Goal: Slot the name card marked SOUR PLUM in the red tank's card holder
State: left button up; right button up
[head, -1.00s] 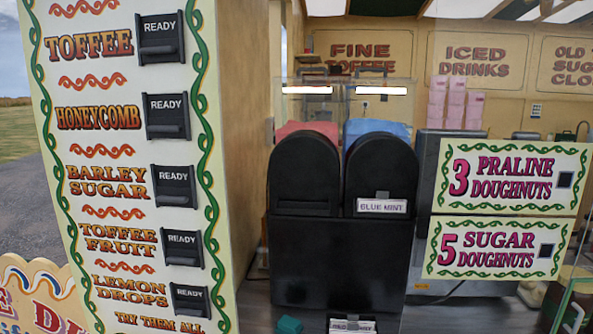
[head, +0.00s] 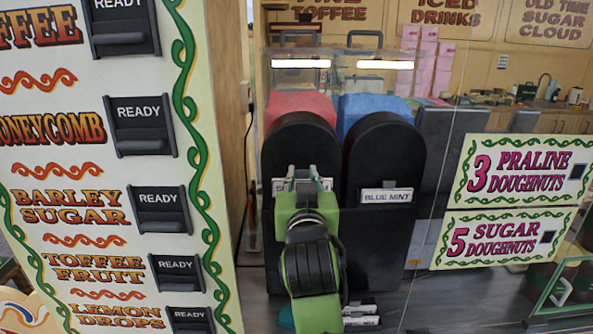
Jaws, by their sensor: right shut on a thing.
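The red tank (head: 300,107) stands left of the blue tank, behind a black rounded front. My right gripper (head: 304,178) reaches up from below to that black front. It is shut on a white name card (head: 326,184). Only the card's ends show, with a letter S at its left end; the fingers cover the rest. The card is upright against the red tank's front, at about the height of the other tank's holder. The red tank's card holder is hidden, so I cannot tell whether the card sits in it. My left gripper is not in view.
The blue tank (head: 378,108) has a BLUE MINT card (head: 387,196) on its front. More cards stand in a rack (head: 361,316) below, partly behind my arm. Doughnut signs (head: 515,173) are on the right.

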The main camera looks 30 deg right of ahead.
aim_at(303, 178)
jog(key=shift+w+d+f+b, duration=0.2)
jog(key=shift+d+b, duration=0.1)
jog(key=shift+d, duration=0.1)
jog(key=w, duration=0.1)
jog(key=w+d+b, duration=0.1)
jog(key=w+f, duration=0.1)
jog(key=shift+w+d, duration=0.2)
jog(key=shift+d, duration=0.15)
jog(key=shift+w+d, duration=0.15)
jog(key=shift+w, duration=0.1)
jog(key=shift+w+d+f+b, duration=0.1)
jog(key=shift+f+b, duration=0.15)
jog(key=shift+b, duration=0.15)
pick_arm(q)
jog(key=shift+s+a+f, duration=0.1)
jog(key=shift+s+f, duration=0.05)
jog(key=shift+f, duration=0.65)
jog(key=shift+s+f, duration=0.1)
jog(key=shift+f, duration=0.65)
pick_arm(e)
jog(key=shift+f, duration=0.5)
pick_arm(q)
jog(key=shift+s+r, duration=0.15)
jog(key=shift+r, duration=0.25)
